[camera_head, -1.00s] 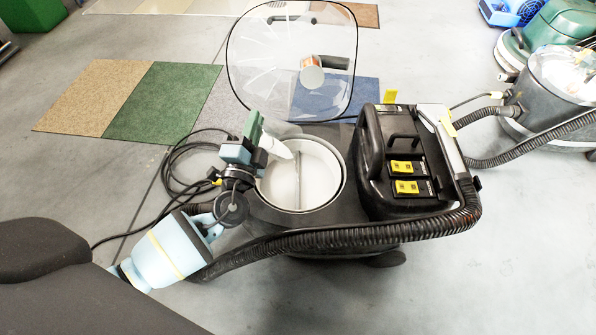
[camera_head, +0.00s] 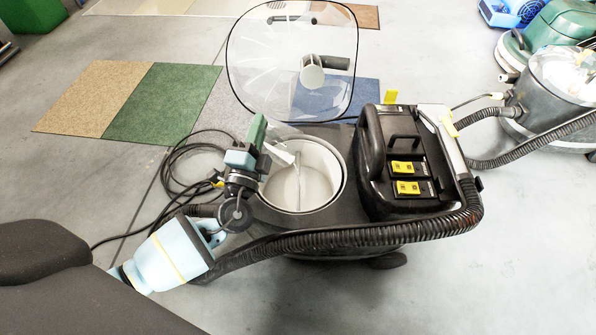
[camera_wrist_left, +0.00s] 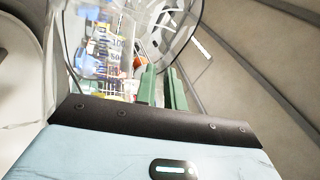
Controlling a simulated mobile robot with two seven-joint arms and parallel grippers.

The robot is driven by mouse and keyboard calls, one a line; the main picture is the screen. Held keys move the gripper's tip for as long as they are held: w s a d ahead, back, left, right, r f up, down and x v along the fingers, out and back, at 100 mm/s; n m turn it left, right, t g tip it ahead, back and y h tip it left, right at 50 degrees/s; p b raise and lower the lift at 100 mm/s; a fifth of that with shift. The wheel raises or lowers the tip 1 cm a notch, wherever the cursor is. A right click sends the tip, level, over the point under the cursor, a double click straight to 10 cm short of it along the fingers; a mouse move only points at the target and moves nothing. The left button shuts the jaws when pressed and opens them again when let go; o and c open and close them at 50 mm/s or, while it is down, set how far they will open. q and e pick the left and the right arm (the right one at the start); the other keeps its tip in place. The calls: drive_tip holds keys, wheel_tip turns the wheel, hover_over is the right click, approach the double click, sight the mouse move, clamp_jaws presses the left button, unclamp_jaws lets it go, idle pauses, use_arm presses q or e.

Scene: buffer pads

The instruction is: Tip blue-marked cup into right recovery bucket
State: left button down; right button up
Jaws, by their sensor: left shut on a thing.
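My left gripper (camera_head: 262,138), with green fingers, is above the left rim of a round, pale bucket (camera_head: 328,172) set in the dark machine. It is shut on a clear cup (camera_head: 282,153), which is tilted over the bucket's upper left part. In the left wrist view, the clear cup (camera_wrist_left: 112,50) with blue markings shows beside the green fingers (camera_wrist_left: 162,88). The grip contact itself is hard to see. A pale line crosses the bucket's inside. I cannot tell whether the cup holds anything. My right gripper is out of view.
A clear, black-rimmed lid (camera_head: 270,75) stands raised behind the bucket. A black unit with yellow switches (camera_head: 407,187) stands to the bucket's right. A ribbed black hose (camera_head: 370,233) curves along the front. Cables (camera_head: 175,165) lie on the floor at the left.

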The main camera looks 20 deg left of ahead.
use_arm(q)
drive_tip(key=shift+d, duration=0.1)
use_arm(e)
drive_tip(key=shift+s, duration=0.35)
